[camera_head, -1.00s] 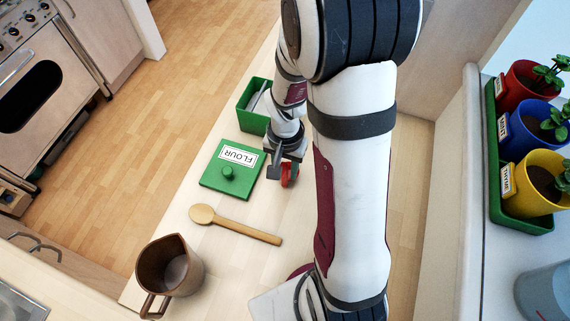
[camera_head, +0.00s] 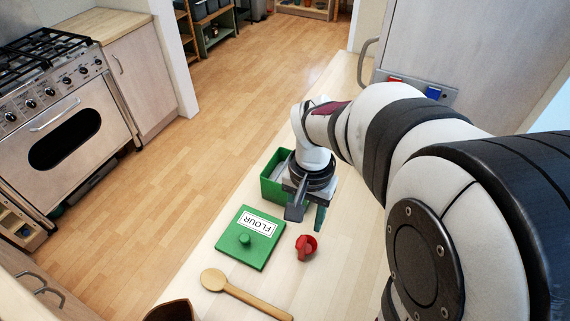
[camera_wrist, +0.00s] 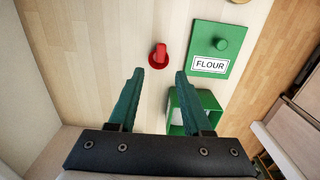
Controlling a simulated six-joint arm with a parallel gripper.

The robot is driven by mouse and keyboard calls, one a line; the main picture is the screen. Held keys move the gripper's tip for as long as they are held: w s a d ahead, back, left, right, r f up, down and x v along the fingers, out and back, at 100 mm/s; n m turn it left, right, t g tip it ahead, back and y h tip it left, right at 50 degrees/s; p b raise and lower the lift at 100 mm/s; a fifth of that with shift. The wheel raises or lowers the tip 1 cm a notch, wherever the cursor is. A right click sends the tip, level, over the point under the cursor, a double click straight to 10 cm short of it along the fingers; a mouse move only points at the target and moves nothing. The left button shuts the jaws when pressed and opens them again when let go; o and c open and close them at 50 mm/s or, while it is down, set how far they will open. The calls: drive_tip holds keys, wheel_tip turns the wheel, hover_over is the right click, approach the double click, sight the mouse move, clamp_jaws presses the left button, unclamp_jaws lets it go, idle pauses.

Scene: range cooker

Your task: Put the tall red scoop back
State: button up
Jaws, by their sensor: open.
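The red scoop (camera_head: 305,246) sits on the pale wooden counter, to the right of the green lid marked FLOUR (camera_head: 248,250). In the wrist view the scoop (camera_wrist: 159,57) lies beyond the fingertips, between their lines, with nothing touching it. My gripper (camera_head: 306,214) is open and empty, above the counter on the far side of the scoop. The open green box (camera_head: 270,189) stands behind and left of my gripper, which partly hides it. The box also shows in the wrist view (camera_wrist: 176,118), with something pale inside.
A wooden spoon (camera_head: 245,296) lies nearer on the counter, with a brown jug (camera_head: 172,311) cut off at the bottom edge. A grey strip with red and blue patches (camera_head: 412,89) is at the far cabinet. The counter right of the scoop is clear.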

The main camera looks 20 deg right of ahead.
drive_tip(key=s+a+r+n+y, duration=0.1)
drive_tip(key=s+a, duration=0.3)
drive_tip(key=s, duration=0.3)
drive_tip(key=s+a+r+n, duration=0.2)
drive_tip(key=s+a, duration=0.2)
drive_tip(key=s, duration=0.4)
drive_tip(key=shift+a+r+y, duration=0.2)
drive_tip(key=shift+a+y, duration=0.2)
